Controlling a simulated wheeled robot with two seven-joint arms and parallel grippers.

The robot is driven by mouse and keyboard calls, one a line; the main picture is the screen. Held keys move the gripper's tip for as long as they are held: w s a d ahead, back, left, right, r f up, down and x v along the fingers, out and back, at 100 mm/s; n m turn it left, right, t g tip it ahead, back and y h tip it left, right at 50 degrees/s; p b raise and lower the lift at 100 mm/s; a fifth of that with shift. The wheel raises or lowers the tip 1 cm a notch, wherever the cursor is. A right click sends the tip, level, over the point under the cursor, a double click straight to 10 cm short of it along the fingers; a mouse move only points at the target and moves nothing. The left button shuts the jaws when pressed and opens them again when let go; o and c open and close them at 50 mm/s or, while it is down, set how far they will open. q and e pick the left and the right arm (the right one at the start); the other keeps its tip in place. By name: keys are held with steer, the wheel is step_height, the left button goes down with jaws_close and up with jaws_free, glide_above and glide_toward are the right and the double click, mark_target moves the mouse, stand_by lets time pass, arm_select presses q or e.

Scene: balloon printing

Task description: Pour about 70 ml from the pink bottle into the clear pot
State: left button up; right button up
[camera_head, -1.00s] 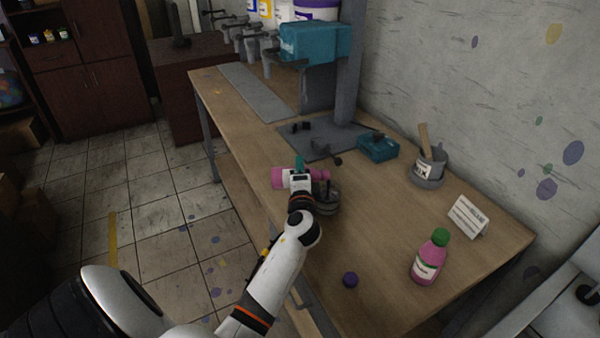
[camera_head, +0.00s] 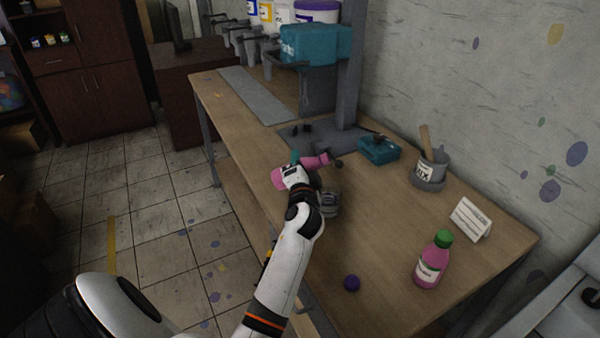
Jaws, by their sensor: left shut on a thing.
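My left gripper (camera_head: 297,172) is shut on a pink bottle (camera_head: 279,179) and holds it over the workbench. The bottle lies far over on its side, its narrow neck (camera_head: 318,160) pointing right and towards the back. The clear pot (camera_head: 329,200) stands on the bench just right of my wrist, partly hidden by it. In the picture the neck shows beyond the pot. I cannot tell whether liquid is flowing. A second pink bottle (camera_head: 431,265) with a green cap stands upright at the front right. My right gripper is not in view.
A teal device (camera_head: 378,150), a grey MIX cup (camera_head: 428,170) with a stick and a white sign (camera_head: 470,219) stand along the wall. A teal machine (camera_head: 314,43) rises at the back. The bench's middle right is clear.

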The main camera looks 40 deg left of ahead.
arm_select(q)
steer(key=shift+d+r+n, duration=0.1)
steer(key=shift+r+n, duration=0.1)
steer(key=shift+n, duration=0.2)
steer(key=shift+w+d+r+n+b, duration=0.1)
steer(key=shift+w+n+b, duration=0.05)
steer(key=shift+n+b, duration=0.5)
steer(key=shift+w+d+r+n, duration=0.15)
steer(key=shift+r+n, duration=0.05)
steer(key=shift+n, duration=0.45)
steer(key=shift+w+d+r+n, duration=0.1)
steer(key=shift+d+r+n, duration=0.1)
steer(key=shift+r+n, duration=0.15)
steer(key=shift+a+f, duration=0.1)
